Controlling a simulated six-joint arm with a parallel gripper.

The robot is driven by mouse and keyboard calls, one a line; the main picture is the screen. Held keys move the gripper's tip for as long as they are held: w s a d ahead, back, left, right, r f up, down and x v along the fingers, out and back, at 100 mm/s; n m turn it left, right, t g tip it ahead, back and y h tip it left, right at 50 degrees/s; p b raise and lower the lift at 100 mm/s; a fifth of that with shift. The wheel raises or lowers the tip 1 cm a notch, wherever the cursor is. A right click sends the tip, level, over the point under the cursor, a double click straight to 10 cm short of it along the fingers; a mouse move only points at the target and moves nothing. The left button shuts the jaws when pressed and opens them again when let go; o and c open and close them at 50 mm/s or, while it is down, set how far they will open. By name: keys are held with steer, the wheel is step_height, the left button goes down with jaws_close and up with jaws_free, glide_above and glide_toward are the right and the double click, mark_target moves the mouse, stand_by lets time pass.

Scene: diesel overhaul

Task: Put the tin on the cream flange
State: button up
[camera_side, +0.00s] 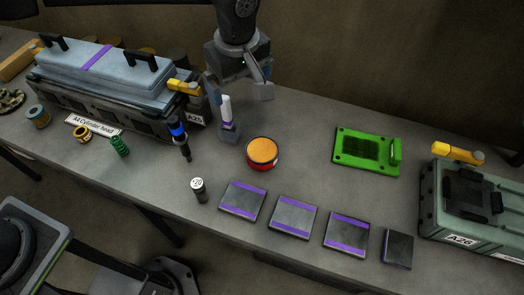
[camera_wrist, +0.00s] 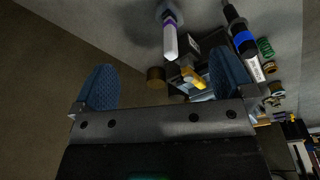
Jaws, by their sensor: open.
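A round tin-like object (camera_side: 262,151) with an orange top and red side sits upright on the bench, right of centre in the side view. I cannot make out a cream flange in either view. My gripper (camera_side: 238,94) is open and empty above the back of the bench, behind and left of the round object and apart from it. Its two blue fingers also show wide apart in the wrist view (camera_wrist: 163,62), with nothing between them.
A white stick with a purple band (camera_side: 226,112) stands just below my gripper. A black tool with a blue band (camera_side: 180,138) stands left of it. Dark plates with purple stripes (camera_side: 294,217) lie in front. A green tray (camera_side: 362,151) and grey-green case (camera_side: 474,208) are right; a cylinder head (camera_side: 110,80) is left.

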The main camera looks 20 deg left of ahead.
steer(key=d+f+n, duration=0.2)
steer(key=d+f, duration=0.4)
steer(key=f, duration=0.1)
glide_above(263, 150)
steer(key=shift+g+y, duration=0.3)
steer(key=shift+y, duration=0.1)
steer(key=f, duration=0.8)
steer(key=shift+d, duration=0.25)
steer(key=shift+a+f, duration=0.2)
steer(key=shift+f, duration=1.3)
steer(key=shift+a+f, duration=0.2)
steer(key=shift+f, duration=1.25)
steer(key=shift+r, duration=0.15)
steer(key=c, duration=1.1)
